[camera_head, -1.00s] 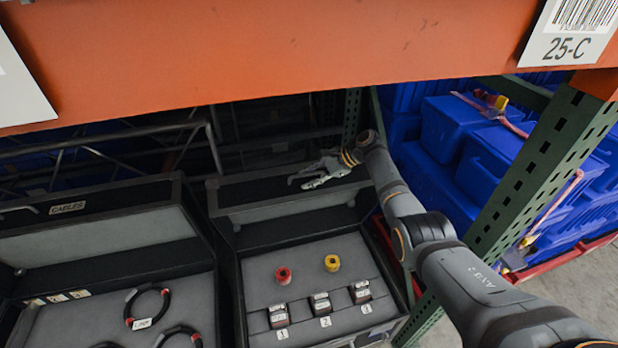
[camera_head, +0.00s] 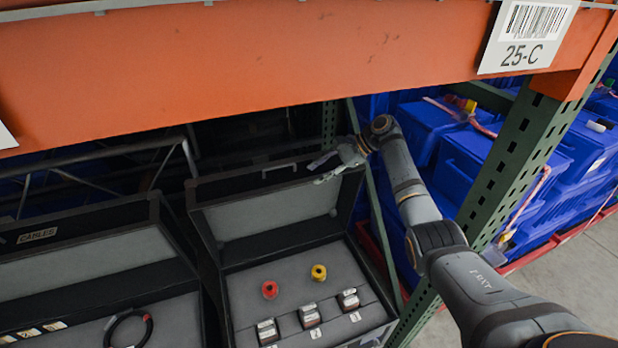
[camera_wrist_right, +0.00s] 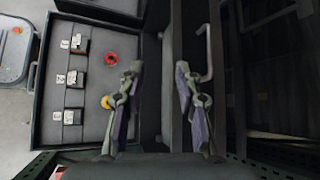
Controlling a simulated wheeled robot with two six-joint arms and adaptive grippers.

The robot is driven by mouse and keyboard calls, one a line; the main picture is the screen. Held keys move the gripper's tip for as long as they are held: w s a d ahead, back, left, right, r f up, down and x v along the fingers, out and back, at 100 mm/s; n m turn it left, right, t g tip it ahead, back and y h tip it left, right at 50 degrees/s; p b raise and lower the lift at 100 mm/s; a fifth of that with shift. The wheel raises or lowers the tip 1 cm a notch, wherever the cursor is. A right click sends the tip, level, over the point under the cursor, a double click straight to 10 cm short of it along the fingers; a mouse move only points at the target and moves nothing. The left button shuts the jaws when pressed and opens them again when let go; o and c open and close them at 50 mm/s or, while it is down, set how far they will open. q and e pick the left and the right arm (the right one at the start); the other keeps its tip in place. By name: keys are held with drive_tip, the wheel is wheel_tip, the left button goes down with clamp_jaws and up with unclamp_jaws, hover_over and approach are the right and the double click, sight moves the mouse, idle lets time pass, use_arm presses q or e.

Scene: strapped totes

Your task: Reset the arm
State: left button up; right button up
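My right gripper (camera_head: 318,170) is at the top right corner of the raised lid (camera_head: 265,212) of the right-hand case. In the right wrist view its two fingers stand apart, so the gripper (camera_wrist_right: 157,75) is open, with nothing held between them. Whether a finger touches the lid, I cannot tell. The case's grey foam (camera_head: 290,285) holds a red ring-shaped part (camera_head: 270,289), a yellow one (camera_head: 319,272) and three small blocks (camera_head: 310,315) in numbered slots. My left gripper is not in view.
An orange rack beam (camera_head: 240,60) crosses above the cases. A green perforated post (camera_head: 510,160) stands right of my arm, with blue totes (camera_head: 465,165) behind it. A second open case with cables (camera_head: 130,328) stands at left. Grey floor (camera_head: 560,290) is clear at lower right.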

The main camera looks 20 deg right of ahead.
drive_tip(key=shift+d, duration=0.1)
idle(0.3)
drive_tip(key=s+d+f+n+h, duration=0.15)
drive_tip(key=s+f, duration=0.25)
drive_tip(key=f, duration=1.1)
drive_tip(key=s+d+f+h, duration=0.1)
drive_tip(key=s+f+h, duration=0.3)
drive_tip(key=f, duration=1.1)
drive_tip(key=s+d+f+n+g+h, duration=0.1)
drive_tip(key=s+d+f+n+h, duration=0.15)
drive_tip(key=s+f, duration=0.85)
drive_tip(key=s+f+n, duration=0.4)
drive_tip(key=s+f, duration=0.2)
drive_tip(key=s, duration=0.6)
drive_tip(key=s+a+f+n+g+h, duration=0.1)
drive_tip(key=s+f+n, duration=0.3)
drive_tip(key=s, duration=0.9)
drive_tip(key=s+f+n+h, duration=0.1)
drive_tip(key=s+f+n, duration=0.2)
drive_tip(key=s+f, duration=0.5)
drive_tip(key=s, duration=0.4)
drive_tip(key=shift+s+a+n, duration=0.4)
